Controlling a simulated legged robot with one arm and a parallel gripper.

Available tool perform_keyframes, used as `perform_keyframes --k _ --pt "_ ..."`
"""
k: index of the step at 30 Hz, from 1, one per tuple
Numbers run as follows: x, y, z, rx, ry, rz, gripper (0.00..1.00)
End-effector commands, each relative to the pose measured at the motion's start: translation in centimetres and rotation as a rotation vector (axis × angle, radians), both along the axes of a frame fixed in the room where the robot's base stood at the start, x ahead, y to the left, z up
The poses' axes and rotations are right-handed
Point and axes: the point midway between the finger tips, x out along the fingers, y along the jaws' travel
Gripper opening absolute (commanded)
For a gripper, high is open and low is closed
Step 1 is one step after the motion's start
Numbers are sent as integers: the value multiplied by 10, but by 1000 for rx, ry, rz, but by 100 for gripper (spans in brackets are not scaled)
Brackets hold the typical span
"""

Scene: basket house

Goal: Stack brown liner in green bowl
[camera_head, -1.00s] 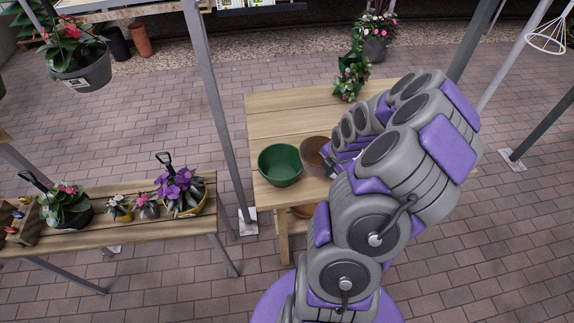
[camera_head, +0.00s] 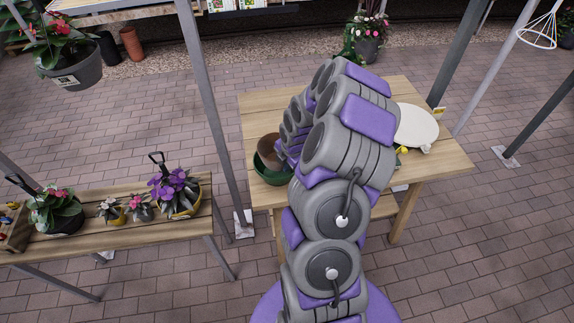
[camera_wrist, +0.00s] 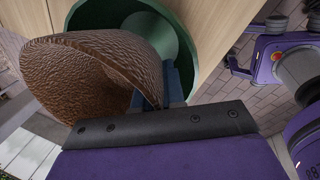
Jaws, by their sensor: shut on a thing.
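The brown liner (camera_head: 271,148) is a rough, bowl-shaped shell. It shows large and tilted in the wrist view (camera_wrist: 75,75), over part of the green bowl. The green bowl (camera_head: 263,172) stands on the wooden table near its left front edge; its rim and inner wall also show in the wrist view (camera_wrist: 195,40). My gripper (camera_wrist: 172,88) is shut on the liner's edge and holds it at the bowl's opening. Whether the liner touches the bowl I cannot tell. In the head view my arm hides the fingers and the bowl's right side.
The wooden table (camera_head: 445,160) holds a pale round item (camera_head: 416,127) at right, with a small yellow thing (camera_head: 401,150) by it. A lower bench (camera_head: 110,232) with potted flowers stands at left. A metal post (camera_head: 213,105) rises left of the table.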

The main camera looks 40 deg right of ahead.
Motion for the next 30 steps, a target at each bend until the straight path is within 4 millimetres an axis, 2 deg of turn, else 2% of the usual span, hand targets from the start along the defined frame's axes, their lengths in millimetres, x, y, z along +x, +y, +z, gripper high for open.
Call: perform_keyframes --k 12,24,25,30 --pt "0 -8 -9 10 -1 0 0" --pt "0 -2 -14 0 -3 0 0" --pt "0 -2 -14 0 -3 0 12" --pt "0 -4 -16 4 -2 0 28"
